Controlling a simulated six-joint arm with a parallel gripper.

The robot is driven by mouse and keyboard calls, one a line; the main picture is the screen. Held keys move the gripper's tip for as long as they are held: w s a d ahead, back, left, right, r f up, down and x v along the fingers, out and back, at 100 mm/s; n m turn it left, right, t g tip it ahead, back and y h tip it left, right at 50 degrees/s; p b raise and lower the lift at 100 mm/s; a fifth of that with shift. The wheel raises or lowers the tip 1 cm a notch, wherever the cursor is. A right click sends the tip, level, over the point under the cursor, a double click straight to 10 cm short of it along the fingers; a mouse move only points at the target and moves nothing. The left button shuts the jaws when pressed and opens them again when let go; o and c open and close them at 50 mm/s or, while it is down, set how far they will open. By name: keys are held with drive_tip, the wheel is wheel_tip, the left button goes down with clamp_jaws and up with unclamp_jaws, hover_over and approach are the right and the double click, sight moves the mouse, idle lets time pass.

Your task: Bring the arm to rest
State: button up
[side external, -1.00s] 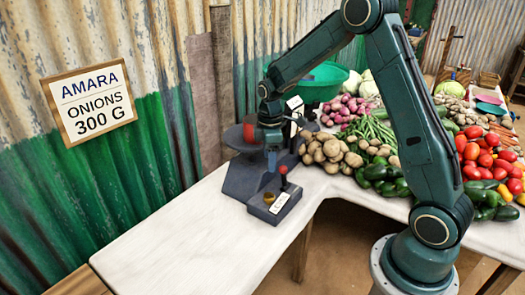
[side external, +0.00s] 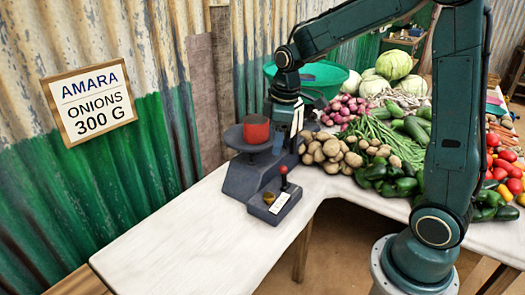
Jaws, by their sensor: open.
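My arm reaches in from the right, and my gripper (side external: 290,122) points down just right of the balance (side external: 250,180), at the near edge of the produce. It is open, and nothing shows between its fingers, though the fingertips are partly hard to make out. A red cylinder (side external: 256,130) stands upright on the balance's dark round pan (side external: 238,141), apart from my gripper. The front block of the balance carries a red-knobbed lever (side external: 283,178), a small brass piece (side external: 269,198) and a white label.
A sign (side external: 88,101) on the corrugated wall reads "AMARA ONIONS 300 G". Potatoes (side external: 325,150), red onions (side external: 345,108), a green basin (side external: 318,76), peppers and tomatoes crowd the right. The white counter (side external: 190,235) at front left is clear.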

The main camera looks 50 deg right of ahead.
drive_tip(key=s+a+r+m+t, duration=0.2)
drive_tip(key=s+a+r+m, duration=0.1)
drive_tip(key=s, duration=0.7)
drive_tip(key=s+a+r+m+t, duration=0.2)
drive_tip(key=s+a+r+m, duration=0.1)
drive_tip(key=s, duration=0.7)
wheel_tip(320, 180, up, 2)
drive_tip(key=shift+s+a+r, duration=0.2)
drive_tip(key=shift+a, duration=0.35)
